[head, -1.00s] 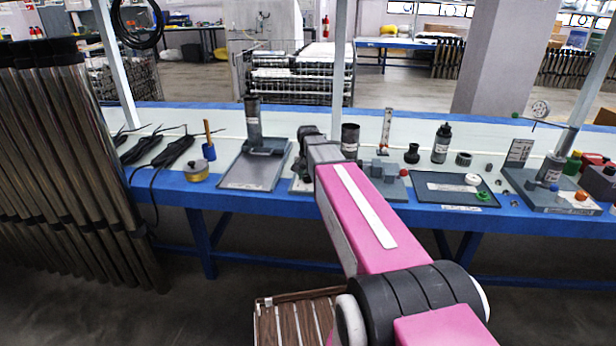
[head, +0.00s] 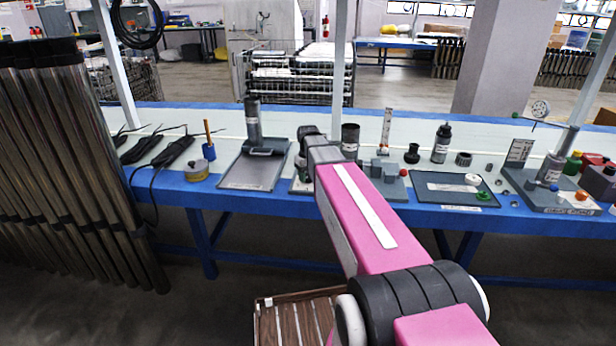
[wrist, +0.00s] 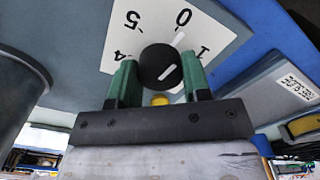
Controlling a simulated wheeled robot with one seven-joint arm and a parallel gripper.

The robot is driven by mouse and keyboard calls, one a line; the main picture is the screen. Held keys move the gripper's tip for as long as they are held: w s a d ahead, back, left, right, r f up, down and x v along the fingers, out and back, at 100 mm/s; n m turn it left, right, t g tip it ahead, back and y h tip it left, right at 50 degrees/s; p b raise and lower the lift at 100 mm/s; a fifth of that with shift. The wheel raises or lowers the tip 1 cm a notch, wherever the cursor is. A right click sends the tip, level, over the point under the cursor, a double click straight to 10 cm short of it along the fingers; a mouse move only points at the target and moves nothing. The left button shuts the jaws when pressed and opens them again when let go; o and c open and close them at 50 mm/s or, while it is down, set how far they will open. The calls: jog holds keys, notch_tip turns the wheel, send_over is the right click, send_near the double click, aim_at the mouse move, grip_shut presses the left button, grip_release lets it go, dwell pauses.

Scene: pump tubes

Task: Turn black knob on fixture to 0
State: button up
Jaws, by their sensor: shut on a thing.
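The black knob (wrist: 160,66) sits in the middle of a white dial plate (wrist: 150,22) in the wrist view. The dial shows 5 at upper left, 0 at upper right, 1 at right and a partly covered 4 at left. A white line on the knob slants to the upper right, roughly toward the 1 side. A separate white tick lies near the 0. My gripper (wrist: 159,76) has its green fingers on both sides of the knob, shut on it. In the head view my pink arm hides the gripper and the knob.
The fixture's grey surface (wrist: 75,30) surrounds the dial. A dark cylinder (wrist: 20,90) stands close at left in the wrist view. In the head view, a grey plate with an upright tube (head: 253,125) stands left of my arm, and a dark tray (head: 440,190) lies right.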

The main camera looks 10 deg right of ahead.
aim_at(308, 176)
jog(key=shift+n, duration=0.6)
jog(key=o, duration=0.9)
jog(key=shift+r, duration=0.1)
notch_tip(308, 176, up, 11)
jog(key=shift+f, duration=0.2)
